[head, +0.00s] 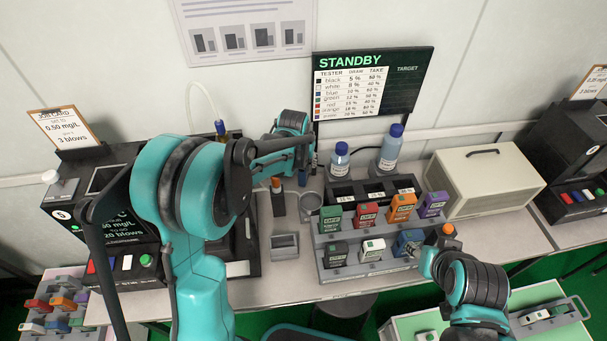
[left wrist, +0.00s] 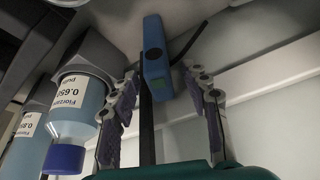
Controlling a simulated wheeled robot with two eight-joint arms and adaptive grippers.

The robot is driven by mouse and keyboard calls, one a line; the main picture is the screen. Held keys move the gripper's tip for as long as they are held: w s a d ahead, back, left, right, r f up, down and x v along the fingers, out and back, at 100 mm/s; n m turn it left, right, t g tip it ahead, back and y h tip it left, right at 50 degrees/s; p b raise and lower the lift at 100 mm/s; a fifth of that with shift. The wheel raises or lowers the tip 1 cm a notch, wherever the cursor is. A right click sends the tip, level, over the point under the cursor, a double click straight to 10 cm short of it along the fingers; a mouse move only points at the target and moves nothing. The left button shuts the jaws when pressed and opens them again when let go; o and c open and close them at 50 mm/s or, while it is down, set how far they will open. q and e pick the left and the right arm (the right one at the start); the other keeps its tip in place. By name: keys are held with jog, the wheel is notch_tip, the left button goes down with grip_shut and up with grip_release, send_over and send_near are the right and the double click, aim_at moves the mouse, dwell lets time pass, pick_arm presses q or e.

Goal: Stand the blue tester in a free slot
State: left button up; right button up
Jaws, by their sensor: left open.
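A blue tester (left wrist: 154,50) with a small green patch and a dark oval stands between the spread fingers of my left gripper (left wrist: 165,105) in the left wrist view; I cannot tell whether they touch it. In the head view my left gripper (head: 305,150) is behind the table's middle, with a small blue piece (head: 303,178) just below it. Another blue tester (head: 408,242) is in the front row of the grey rack (head: 345,273). My right gripper (head: 432,260) is beside that rack's front right corner; its fingers are not clear.
A black holder (head: 360,199) with labelled compartments stands behind the rack. Two blue-capped bottles (head: 390,150) (head: 340,160) stand behind it. Green, red, orange (head: 402,207) and purple testers fill the rack's back row. A cream box (head: 487,180) stands right. A grey open box (head: 285,248) is left of the rack.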

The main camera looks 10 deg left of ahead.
pick_arm(q)
jog(key=shift+x, duration=0.8)
jog(key=shift+r, duration=0.2)
jog(key=shift+c, duration=1)
grip_shut()
